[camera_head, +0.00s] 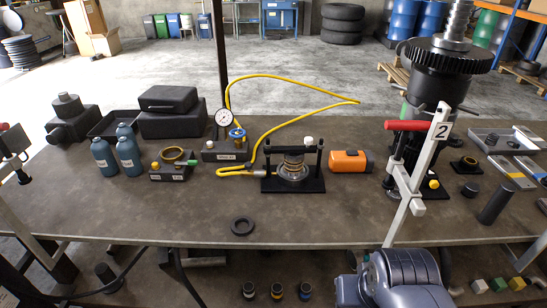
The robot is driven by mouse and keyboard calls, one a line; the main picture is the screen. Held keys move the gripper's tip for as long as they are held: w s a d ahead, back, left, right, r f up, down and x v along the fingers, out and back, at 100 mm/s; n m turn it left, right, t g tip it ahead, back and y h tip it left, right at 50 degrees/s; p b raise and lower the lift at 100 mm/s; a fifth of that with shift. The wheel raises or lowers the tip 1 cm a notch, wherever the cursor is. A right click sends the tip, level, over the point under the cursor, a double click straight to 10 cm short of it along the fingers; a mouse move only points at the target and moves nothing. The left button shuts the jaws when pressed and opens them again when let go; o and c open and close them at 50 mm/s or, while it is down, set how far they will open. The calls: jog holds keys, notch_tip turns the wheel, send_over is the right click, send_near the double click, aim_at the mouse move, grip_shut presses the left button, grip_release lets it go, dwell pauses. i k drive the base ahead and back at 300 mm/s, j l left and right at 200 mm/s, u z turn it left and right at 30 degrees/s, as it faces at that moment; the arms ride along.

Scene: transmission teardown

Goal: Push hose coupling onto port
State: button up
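A yellow hose (283,79) rises from beside the round pressure gauge (223,117) on a grey block (226,152) with a blue knob. It loops right in the air, turns back and comes down to the table. Its lower run (240,173) lies near the left side of a black press stand (293,184). The stand has a crossbar and holds a copper-coloured ring stack (293,163) over a clear round part. The coupling and port are too small to tell apart, and I cannot tell whether they touch. My gripper is not in view.
An orange block (348,161) sits right of the stand. A white bar clamp marked 2 (417,165) and a tall dark gear shaft assembly (437,80) stand farther right. Blue bottles (128,150) are at left. A black ring (242,226) lies on the mostly clear front table.

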aim_at(248, 165)
jog(key=i+j+z, duration=0.15)
jog(key=j, duration=0.25)
jog(key=i+j+z, duration=0.15)
jog(key=j, duration=0.3)
jog(key=j+z, duration=0.2)
jog(key=j, duration=0.2)
